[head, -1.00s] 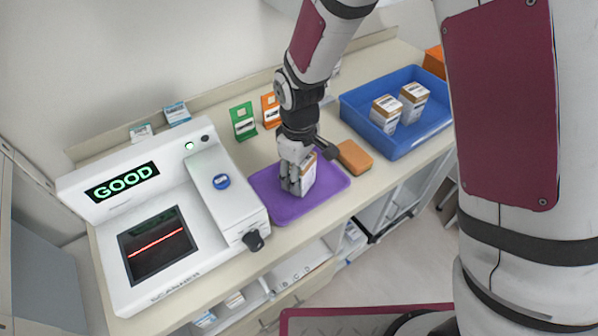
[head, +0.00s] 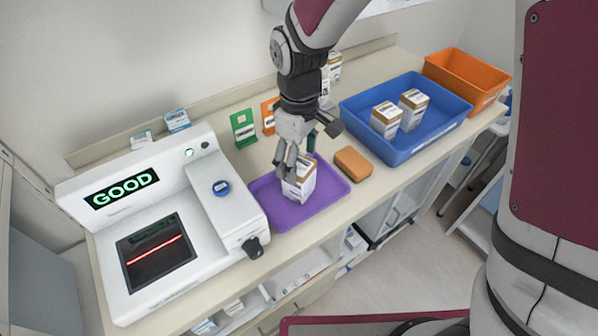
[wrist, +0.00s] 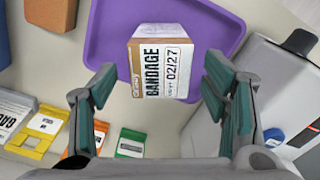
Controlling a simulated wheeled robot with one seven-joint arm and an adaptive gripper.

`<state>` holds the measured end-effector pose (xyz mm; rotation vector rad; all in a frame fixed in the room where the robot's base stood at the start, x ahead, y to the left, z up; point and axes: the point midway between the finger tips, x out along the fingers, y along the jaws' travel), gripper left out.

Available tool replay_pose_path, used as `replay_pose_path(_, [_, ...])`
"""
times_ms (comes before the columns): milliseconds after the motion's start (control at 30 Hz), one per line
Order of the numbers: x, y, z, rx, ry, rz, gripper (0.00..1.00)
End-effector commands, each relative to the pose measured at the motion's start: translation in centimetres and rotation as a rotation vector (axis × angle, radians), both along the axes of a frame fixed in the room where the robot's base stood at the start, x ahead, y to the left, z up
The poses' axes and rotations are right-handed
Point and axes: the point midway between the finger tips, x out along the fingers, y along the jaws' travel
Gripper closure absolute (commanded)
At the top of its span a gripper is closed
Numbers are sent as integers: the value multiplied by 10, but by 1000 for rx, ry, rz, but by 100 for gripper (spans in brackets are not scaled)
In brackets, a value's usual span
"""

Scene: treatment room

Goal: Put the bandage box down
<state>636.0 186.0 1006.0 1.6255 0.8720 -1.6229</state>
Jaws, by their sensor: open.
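The bandage box (head: 300,181), white with a brown top, stands upright on the purple tray (head: 264,207) in the head view. In the wrist view the box (wrist: 162,66) shows its label, "BANDAGE" and "02/27". My gripper (head: 290,170) is over the tray, just above and behind the box. In the wrist view my gripper (wrist: 158,95) has its green-padded fingers spread wide on either side of the box's near end, with gaps at both sides. It holds nothing.
A scanner (head: 190,280) reading "GOOD" stands left of the tray. An orange-brown block (head: 353,164) lies right of it. A blue bin (head: 425,140) with two boxes and an orange bin (head: 480,80) are further right. Green (head: 243,128) and orange cards stand behind.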

Motion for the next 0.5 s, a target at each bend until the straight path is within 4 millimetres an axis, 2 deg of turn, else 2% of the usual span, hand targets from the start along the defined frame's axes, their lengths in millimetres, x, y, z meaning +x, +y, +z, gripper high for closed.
replay_pose_path(33, [1,0,10,3,-5,0,32])
replay_pose_path(200, [0,0,33,1,-2,0,32])
replay_pose_path(500, [0,0,44,1,1,-1,32])
